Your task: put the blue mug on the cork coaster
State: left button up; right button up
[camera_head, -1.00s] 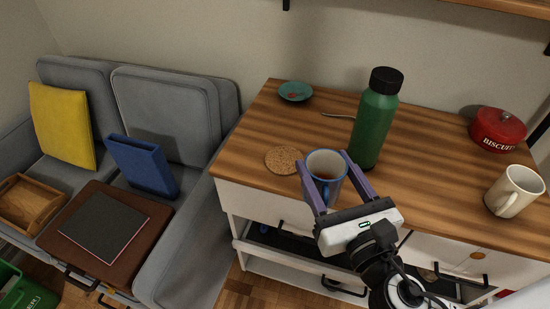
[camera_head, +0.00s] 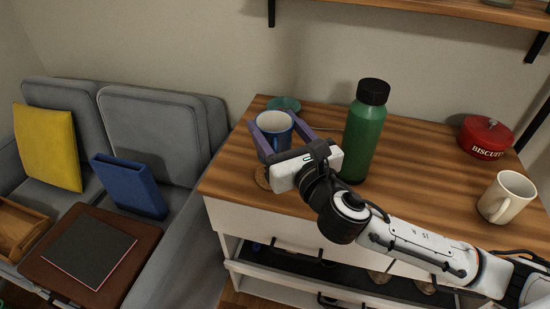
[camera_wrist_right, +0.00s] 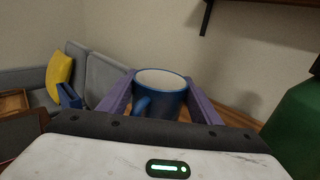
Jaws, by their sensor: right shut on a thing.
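The blue mug (camera_head: 277,132) has a white inside and sits between the purple fingers of my right gripper (camera_head: 270,128), which is shut on it. In the right wrist view the mug (camera_wrist_right: 160,95) is upright between both fingers, its handle toward the camera's left. The cork coaster (camera_head: 262,178) lies on the wooden top near its left front edge, mostly hidden by my right gripper. The mug shows just behind the coaster in the head view; its base is hidden, so I cannot tell its height above the top. My left gripper is out of view.
A green bottle (camera_head: 364,132) stands close to the right of my gripper. A small teal dish (camera_head: 285,104) lies behind the mug. A cream mug (camera_head: 507,197) and a red biscuit tin (camera_head: 486,138) stand at the right of the wooden top (camera_head: 430,165).

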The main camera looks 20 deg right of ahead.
notch_tip(320, 180, down, 5)
jog(key=shift+f+b, duration=0.2)
jog(key=shift+b, duration=0.8)
jog(key=shift+f, duration=0.2)
jog(key=o, duration=1.4)
jog(key=shift+f, duration=0.2)
jog(key=shift+c, duration=0.2)
